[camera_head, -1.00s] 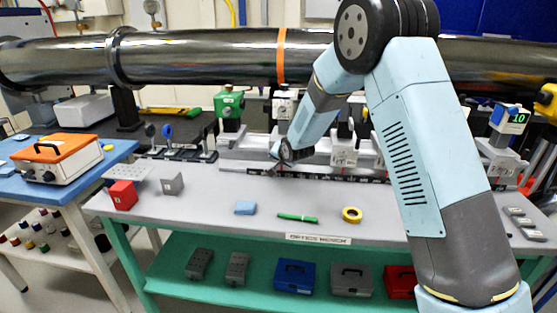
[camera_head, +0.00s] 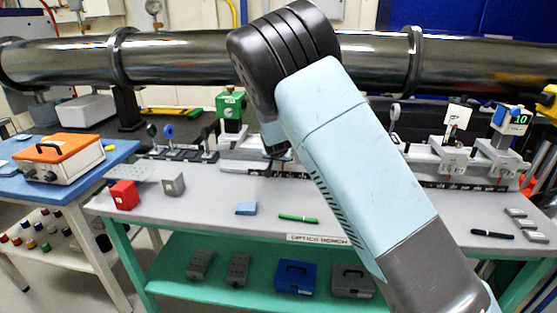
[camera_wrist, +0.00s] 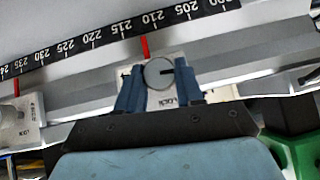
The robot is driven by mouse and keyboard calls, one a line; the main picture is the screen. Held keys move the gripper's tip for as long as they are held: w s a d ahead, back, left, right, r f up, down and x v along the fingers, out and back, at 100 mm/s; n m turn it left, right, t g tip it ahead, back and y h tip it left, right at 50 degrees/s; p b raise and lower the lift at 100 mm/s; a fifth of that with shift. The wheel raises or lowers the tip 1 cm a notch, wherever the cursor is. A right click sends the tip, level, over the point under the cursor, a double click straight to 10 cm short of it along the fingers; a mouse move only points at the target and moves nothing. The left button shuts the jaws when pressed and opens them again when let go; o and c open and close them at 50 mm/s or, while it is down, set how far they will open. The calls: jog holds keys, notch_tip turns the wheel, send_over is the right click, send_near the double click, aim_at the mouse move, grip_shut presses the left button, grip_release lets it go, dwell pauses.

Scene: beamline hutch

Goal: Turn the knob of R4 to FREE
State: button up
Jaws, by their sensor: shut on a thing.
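In the wrist view my gripper (camera_wrist: 160,76) has its two blue fingers closed on either side of a round grey knob (camera_wrist: 155,70). A dark pointer mark on the knob points to the right in this view. The knob sits on a pale carrier plate (camera_wrist: 165,102) with LOCK printed below the knob; I cannot read an R4 mark or a FREE label. A red pointer (camera_wrist: 145,46) above it stands near 210 on the black scale (camera_wrist: 105,36).
A neighbouring carrier (camera_wrist: 20,125) with its own knob stands at the left of the wrist view, and a green part (camera_wrist: 295,152) at lower right. In the head view a green-topped unit (camera_head: 230,105) and carriers at right (camera_head: 455,158) flank my arm.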

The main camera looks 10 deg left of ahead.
jog(key=shift+s+f+h, duration=0.1)
jog(key=shift+f+h, duration=0.1)
jog(key=shift+h, duration=0.3)
dwell(0.4)
jog(key=o, duration=1)
jog(key=shift+r, duration=0.1)
jog(key=shift+o, duration=0.2)
jog(key=shift+a+r, duration=0.1)
jog(key=v, duration=1.3)
jog(key=shift+s+r, duration=0.15)
